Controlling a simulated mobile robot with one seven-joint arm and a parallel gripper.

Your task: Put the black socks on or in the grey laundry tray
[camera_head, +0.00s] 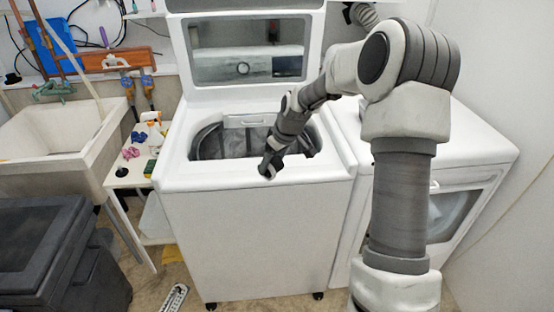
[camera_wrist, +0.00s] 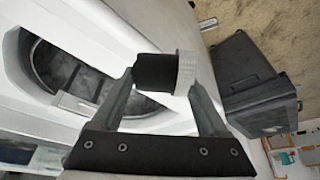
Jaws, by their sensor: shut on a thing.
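My gripper (camera_head: 268,165) is above the front edge of the open white washing machine, near the drum opening. In the wrist view my gripper (camera_wrist: 166,80) is shut on a black bundle with a pale ribbed band, which looks like the black socks (camera_wrist: 154,72). In the head view the bundle cannot be made out from the dark fingers. The pale grey-beige laundry tub (camera_head: 60,160), which may be the grey laundry tray, stands empty at the left, well apart from my gripper.
The open top-loading washer (camera_head: 255,235) stands in the middle, with a front-loading machine (camera_head: 465,150) to its right. A narrow white table (camera_head: 128,178) with small items is between washer and tub. A dark grey lidded bin (camera_head: 45,245) stands front left, also in the wrist view (camera_wrist: 255,85).

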